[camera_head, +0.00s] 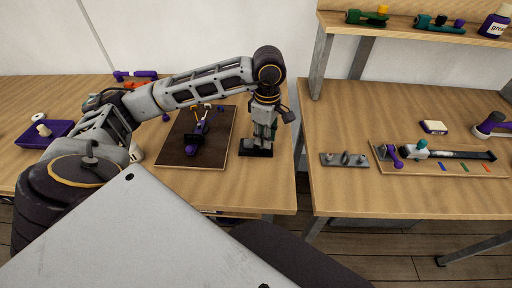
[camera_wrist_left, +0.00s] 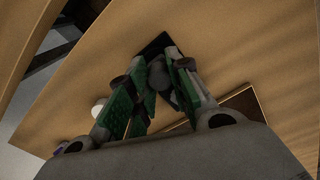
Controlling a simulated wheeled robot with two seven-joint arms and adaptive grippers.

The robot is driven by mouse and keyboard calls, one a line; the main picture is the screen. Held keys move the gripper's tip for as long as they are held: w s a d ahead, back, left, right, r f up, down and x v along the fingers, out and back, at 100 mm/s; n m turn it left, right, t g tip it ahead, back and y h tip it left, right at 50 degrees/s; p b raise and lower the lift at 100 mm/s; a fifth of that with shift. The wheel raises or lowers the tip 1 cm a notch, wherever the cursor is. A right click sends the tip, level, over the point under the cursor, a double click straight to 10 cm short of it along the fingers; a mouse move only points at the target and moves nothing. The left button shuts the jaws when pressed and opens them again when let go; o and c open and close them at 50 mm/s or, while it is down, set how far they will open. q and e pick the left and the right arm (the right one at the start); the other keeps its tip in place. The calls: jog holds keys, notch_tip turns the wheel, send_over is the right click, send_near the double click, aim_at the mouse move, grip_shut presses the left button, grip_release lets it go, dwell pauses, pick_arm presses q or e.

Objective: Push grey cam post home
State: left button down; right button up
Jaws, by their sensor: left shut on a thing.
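My left gripper (camera_head: 262,136) points down over a small black base (camera_head: 255,151) near the right edge of the left table. In the left wrist view, the gripper's (camera_wrist_left: 150,68) green-padded fingers are shut on a grey piece (camera_wrist_left: 157,76), which looks like the grey cam post. The black base (camera_wrist_left: 153,46) shows just beyond the fingertips. The post's lower end is mostly hidden, so I cannot tell how deep it sits in the base. My right gripper is not in view.
A dark brown board (camera_head: 175,150) with a purple tool lies left of the gripper. A purple tray (camera_head: 55,134) stands farther left. The right table, across a gap, holds a grey plate with posts (camera_head: 345,160) and a wooden board with a black rail (camera_head: 465,155).

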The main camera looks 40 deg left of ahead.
pick_arm(q)
jog(key=c, duration=1.2)
grip_release()
jog(key=shift+c, duration=0.2)
jog(key=shift+r, duration=4)
notch_tip(320, 180, up, 14)
jog(key=p, duration=1.4)
jog(key=shift+r, duration=0.15)
jog(key=shift+r+p, duration=0.45)
jog(key=shift+p, duration=0.1)
